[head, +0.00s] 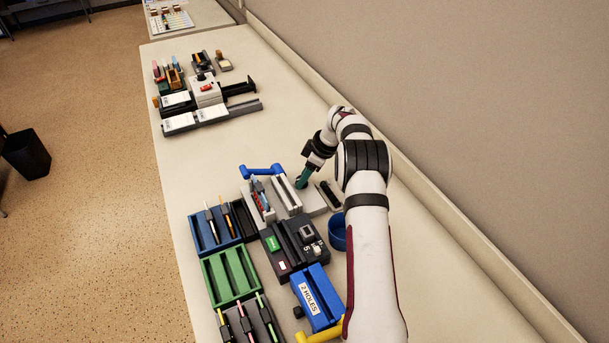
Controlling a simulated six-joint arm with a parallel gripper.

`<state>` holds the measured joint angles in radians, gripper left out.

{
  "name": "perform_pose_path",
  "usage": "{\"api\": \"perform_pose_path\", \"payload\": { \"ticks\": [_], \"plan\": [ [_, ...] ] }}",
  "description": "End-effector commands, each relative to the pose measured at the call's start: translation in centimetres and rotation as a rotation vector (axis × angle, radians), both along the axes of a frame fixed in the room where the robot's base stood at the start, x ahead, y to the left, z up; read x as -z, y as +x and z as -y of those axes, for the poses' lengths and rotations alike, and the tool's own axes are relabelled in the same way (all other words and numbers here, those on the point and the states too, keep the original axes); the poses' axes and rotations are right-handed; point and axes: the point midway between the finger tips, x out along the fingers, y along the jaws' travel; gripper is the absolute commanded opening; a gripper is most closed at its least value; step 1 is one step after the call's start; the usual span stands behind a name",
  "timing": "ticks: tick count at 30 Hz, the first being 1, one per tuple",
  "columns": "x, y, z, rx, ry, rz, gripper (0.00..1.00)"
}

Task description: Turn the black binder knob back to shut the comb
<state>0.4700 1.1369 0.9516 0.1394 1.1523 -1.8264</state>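A pale grey machine (284,197) with a blue bar handle (262,170) stands mid-table and looks like the binder. A light base plate (313,203) extends from its right side. My gripper (302,183), with teal fingers, points down at the machine's right end, low over this plate. The fingers are small and close together here, so I cannot tell whether they are open or shut, or whether they touch anything. I cannot make out the black knob; it may be hidden by the fingers. The comb cannot be made out clearly either.
A dark slotted bar (329,195) and a blue round cup (338,232) lie close to my arm. A black device with buttons (296,250), a blue "2 HOLES" punch (318,300) and blue (198,233) and green (230,278) trays crowd the front.

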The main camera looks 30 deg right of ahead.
Motion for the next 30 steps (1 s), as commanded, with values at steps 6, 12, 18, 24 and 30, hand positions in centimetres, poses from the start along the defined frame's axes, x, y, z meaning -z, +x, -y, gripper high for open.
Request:
{"api": "perform_pose_path", "payload": {
  "ticks": [6, 12, 18, 24, 30],
  "plan": [
    [-1.0, -0.2, 0.3, 0.001, -0.001, 0.002, 0.49],
    [-5.9, -1.6, 1.8, 0.002, -0.003, 0.005, 0.49],
    [-11.5, -3.2, 3.4, 0.002, -0.001, 0.004, 0.49],
    [-14.3, -4.1, 4.3, 0.0, -0.002, 0.002, 0.49],
    [-14.6, -4.2, 4.3, 0.0, 0.001, -0.001, 0.49]
  ]
}}
